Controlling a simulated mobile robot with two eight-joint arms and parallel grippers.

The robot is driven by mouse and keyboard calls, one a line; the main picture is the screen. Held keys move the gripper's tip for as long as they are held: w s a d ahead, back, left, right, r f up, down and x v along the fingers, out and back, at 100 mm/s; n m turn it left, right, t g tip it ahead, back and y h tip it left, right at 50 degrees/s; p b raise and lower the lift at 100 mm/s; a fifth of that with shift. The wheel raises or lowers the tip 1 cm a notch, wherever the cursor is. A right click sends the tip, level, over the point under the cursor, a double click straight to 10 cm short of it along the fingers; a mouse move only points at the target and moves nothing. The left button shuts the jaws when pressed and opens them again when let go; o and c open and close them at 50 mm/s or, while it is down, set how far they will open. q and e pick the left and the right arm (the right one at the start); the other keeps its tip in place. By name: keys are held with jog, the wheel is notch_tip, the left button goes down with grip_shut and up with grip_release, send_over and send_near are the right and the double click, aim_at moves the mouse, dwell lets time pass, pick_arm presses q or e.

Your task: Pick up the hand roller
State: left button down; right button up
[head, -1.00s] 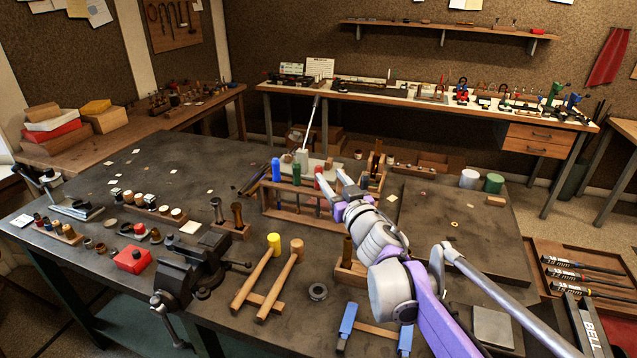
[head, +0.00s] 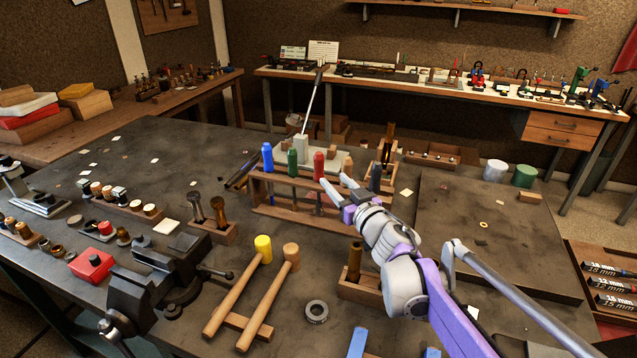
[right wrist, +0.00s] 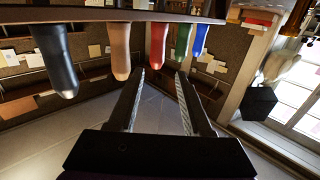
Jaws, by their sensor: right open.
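A wooden rack (head: 283,207) in the middle of the bench holds upright tools with blue (head: 267,156), green (head: 292,162), red (head: 319,163), tan (head: 347,167) and dark (head: 375,178) handles. Their lower ends are partly hidden, so I cannot tell which one is the hand roller. My right gripper (head: 335,183) is open and empty just in front of the rack, by the red and tan handles. In the right wrist view the handles appear upside down, with the red handle (right wrist: 158,40) roughly in line with the gap between the open fingers (right wrist: 160,85). My left gripper is out of view.
Two mallets (head: 262,249) lie in front of the rack, left of a dark ring (head: 316,312). A vise (head: 170,275) is at the front left. A small wooden block with a brown tool (head: 354,262) stands below my right wrist. The dark board (head: 455,210) at right is mostly clear.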

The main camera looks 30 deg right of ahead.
aim_at(321, 164)
jog(key=w, duration=0.3)
jog(key=w+d, duration=0.1)
jog(key=w, duration=0.7)
jog(key=shift+d+p, duration=0.2)
jog(key=shift+p, duration=0.1)
grip_shut()
